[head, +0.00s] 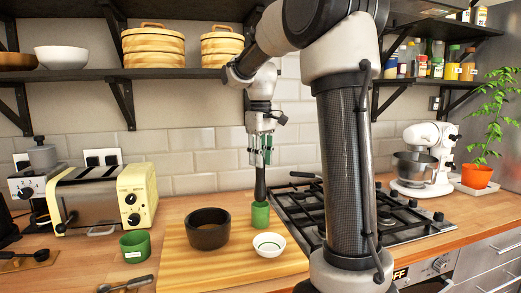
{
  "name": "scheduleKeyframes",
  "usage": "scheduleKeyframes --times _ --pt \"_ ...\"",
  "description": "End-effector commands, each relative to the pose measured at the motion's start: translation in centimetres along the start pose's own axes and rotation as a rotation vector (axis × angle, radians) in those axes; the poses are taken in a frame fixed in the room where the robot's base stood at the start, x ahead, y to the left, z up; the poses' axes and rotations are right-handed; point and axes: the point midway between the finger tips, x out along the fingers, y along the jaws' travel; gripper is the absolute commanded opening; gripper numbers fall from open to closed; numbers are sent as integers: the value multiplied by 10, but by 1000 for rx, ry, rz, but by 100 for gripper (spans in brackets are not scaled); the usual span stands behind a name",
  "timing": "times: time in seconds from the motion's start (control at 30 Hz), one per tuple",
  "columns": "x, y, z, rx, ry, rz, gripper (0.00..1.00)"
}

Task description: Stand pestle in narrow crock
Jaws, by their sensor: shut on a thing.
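My gripper (260,155) points down above the wooden board and is shut on the dark pestle (260,183). The pestle hangs upright below the fingers, its top hidden between them. The narrow green crock (260,216) stands upright on the board directly below. The pestle's lower end meets the crock's rim in the picture. I cannot tell whether its tip is inside the crock or just above or behind the rim.
A wide black bowl (208,238) stands left of the crock, and a small white bowl (269,248) stands in front. A wider green pot (135,247) is left of the board (195,270). The gas hob (310,205) lies close to the right. A yellow toaster (137,196) stands at left.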

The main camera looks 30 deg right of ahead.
Motion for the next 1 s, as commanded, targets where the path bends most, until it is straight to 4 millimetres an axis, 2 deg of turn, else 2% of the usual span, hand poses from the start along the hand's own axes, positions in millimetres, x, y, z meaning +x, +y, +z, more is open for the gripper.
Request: scheduleKeyframes --times 0.5,1.0 --pt "42 0 0 0 0 0 0" --pt "52 0 0 0 1 0 0"
